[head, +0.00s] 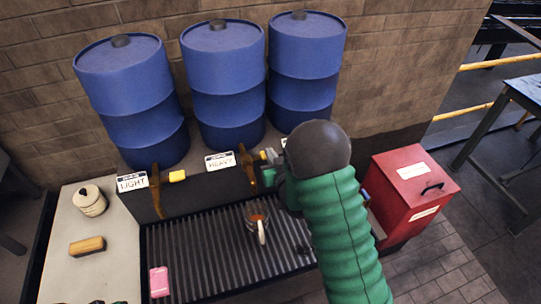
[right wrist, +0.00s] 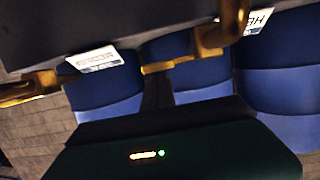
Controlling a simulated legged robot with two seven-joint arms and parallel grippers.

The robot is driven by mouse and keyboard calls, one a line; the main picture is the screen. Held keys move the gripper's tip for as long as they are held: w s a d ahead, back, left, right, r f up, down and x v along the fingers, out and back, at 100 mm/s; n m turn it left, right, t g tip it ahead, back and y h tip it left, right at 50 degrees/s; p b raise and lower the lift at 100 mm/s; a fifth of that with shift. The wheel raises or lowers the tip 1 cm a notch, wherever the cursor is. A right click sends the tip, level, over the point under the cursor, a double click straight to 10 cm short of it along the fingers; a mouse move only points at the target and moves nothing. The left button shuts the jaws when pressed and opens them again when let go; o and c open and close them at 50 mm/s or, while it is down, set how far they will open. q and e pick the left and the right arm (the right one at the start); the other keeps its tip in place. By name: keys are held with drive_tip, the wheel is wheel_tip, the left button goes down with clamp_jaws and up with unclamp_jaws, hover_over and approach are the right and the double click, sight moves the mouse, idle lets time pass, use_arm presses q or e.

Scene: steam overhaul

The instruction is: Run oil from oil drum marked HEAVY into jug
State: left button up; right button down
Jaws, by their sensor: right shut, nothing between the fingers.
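The blue drum (head: 225,85) in the middle stands behind the sign marked HEAVY (head: 220,161). A brass tap (head: 246,166) is beside that sign, above the grate. The jug (head: 257,222) stands upright on the grate below, with something reddish-brown inside. My right gripper (head: 271,156) is shut and empty, close to the right of this tap; I cannot tell whether it touches. My right arm hides part of the bench. The right wrist view shows brass taps and signs.
Blue drums stand left (head: 125,75) and right (head: 306,50). The LIGHT sign (head: 132,182) has a yellow-handled tap beside it. A red box (head: 405,190) is at right. A pink object (head: 159,282), a brush-like block (head: 87,246) and a cream pot (head: 90,201) lie left.

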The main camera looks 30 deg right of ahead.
drive_tip(key=f+m+b, duration=0.1)
drive_tip(key=b, duration=0.1)
drive_tip(key=f+m+y+b, duration=0.1)
drive_tip(key=m+b, duration=0.1)
drive_tip(key=shift+s+d+f, duration=0.15)
drive_tip(key=shift+d, duration=0.25)
drive_tip(key=shift+a, duration=0.1)
idle(7.1)
